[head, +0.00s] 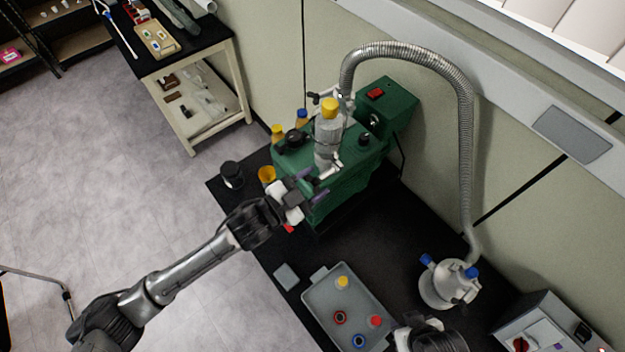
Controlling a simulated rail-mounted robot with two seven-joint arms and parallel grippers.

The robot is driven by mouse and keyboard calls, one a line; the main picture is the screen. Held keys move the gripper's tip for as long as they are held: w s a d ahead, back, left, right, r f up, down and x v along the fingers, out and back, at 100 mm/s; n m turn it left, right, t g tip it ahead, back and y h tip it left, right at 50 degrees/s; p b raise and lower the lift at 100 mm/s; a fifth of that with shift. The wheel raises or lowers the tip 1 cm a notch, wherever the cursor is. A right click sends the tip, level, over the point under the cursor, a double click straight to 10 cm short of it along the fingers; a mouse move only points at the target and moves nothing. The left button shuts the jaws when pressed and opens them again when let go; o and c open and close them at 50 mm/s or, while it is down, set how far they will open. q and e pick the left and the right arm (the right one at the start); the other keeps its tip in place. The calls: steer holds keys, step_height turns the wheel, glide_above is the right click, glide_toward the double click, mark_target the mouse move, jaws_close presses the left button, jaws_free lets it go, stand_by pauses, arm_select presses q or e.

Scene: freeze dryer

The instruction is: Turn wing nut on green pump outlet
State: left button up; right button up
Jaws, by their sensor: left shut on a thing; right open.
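The green pump (345,185) stands on the black bench. Its outlet carries a clear, yellow-capped vessel (328,135), with a small silver clamp and wing nut (331,171) at the vessel's foot. My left gripper (311,185), with purple fingertips, reaches in from the lower left and is shut at the clamp's near side. The fingers and the small scale hide exactly how the wing nut sits between them. My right gripper (404,340) shows only partly at the bottom edge, beside the grey tray, away from the pump. Its fingertips are hard to make out.
A ribbed metal hose (466,120) arches from the pump to a white vessel with blue caps (448,284). A grey tray (316,297) holds small coloured parts. A black pot (231,174) and an orange cup (267,174) stand left of the pump. A wall is behind.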

arm_select(q)
steer(key=m+p, duration=0.1)
steer(key=m, duration=0.5)
steer(key=shift+m, duration=0.3)
steer(key=m+p, duration=0.1)
steer(key=m, duration=0.2)
steer(key=shift+m, duration=0.3)
steer(key=m, duration=0.3)
steer(key=shift+m+p, duration=0.3)
steer(key=shift+p, duration=0.1)
steer(key=m+p, duration=0.1)
steer(key=m, duration=0.5)
steer(key=m+p, duration=0.1)
steer(key=m, duration=0.4)
steer(key=shift+m, duration=1.2)
